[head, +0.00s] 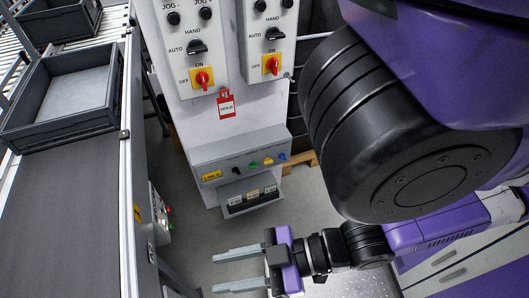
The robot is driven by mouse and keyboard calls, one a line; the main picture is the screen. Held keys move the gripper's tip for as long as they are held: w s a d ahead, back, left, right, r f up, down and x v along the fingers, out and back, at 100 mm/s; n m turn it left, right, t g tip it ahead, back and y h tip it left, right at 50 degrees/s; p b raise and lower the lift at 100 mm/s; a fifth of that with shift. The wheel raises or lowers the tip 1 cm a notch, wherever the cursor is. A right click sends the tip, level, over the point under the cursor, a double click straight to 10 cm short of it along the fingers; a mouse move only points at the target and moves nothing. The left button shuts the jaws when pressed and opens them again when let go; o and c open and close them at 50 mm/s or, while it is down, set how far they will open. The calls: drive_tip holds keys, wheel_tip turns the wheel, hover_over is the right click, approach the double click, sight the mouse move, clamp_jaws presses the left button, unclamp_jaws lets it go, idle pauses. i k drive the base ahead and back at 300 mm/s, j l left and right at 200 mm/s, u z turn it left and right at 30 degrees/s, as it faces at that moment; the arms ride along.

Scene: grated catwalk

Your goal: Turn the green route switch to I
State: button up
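My gripper (217,273) is below the box in the picture, pointing left. Its two grey fingers are wide apart with nothing between them. It is clear of the box.
Red-on-yellow rotary switches (202,79) and a red HOLD tag (226,105) are on the panels above. A conveyor (65,220) with a grey crate (65,125) runs along the left. Floor is open before the cabinet.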

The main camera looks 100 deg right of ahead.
sight(252, 164)
drive_tip(key=k+j+z, duration=0.1)
drive_tip(key=z, duration=0.4)
drive_tip(key=k+z, duration=0.3)
drive_tip(key=z, duration=0.2)
drive_tip(key=k+z, duration=0.2)
drive_tip(key=z, duration=0.3)
drive_tip(key=k+l, duration=0.3)
drive_tip(key=k, duration=0.1)
